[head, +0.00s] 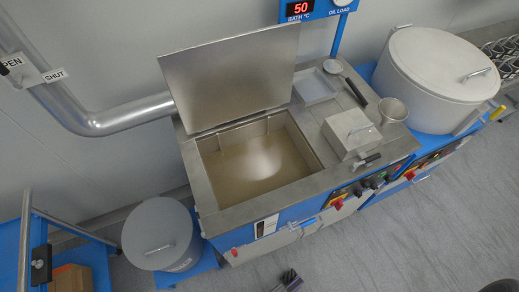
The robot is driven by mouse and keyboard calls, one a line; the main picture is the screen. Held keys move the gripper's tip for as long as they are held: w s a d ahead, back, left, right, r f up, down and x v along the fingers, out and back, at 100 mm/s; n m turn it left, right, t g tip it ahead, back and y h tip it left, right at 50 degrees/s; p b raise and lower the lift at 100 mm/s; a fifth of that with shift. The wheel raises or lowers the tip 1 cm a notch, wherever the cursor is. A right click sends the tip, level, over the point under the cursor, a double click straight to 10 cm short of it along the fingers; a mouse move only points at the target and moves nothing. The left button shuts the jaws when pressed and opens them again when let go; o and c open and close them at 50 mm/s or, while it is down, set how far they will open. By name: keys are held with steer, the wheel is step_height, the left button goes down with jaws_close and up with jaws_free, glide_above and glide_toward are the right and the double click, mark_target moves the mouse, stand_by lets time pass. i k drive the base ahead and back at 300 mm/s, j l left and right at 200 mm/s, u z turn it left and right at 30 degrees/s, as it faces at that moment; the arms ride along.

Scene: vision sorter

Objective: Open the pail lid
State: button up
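A grey round pail (185,262) stands low at the left of the fryer-like bath unit, on a blue stand. Its flat grey lid (150,225) is on and looks closed, with a thin bar handle (159,248) on top. A label on the pail's side is too small to read. What looks like my gripper (289,279) shows as a small dark shape at the bottom edge, to the right of the pail and well apart from it. Its fingers are too small and cut off to tell open from shut.
The open bath (255,165) holds murky liquid, its metal lid (232,80) raised. A small lidded box (350,132), a cup (392,109) and a large lidded drum (435,70) stand right. A blue frame (25,240) stands left. Grey floor in front is clear.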

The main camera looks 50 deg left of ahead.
mark_target(157, 235)
steer(key=u, duration=3.6)
steer(key=i+j, duration=0.2)
steer(key=j, duration=0.2)
steer(key=i+j+u, duration=0.1)
steer(key=j, duration=0.25)
steer(key=i, duration=0.05)
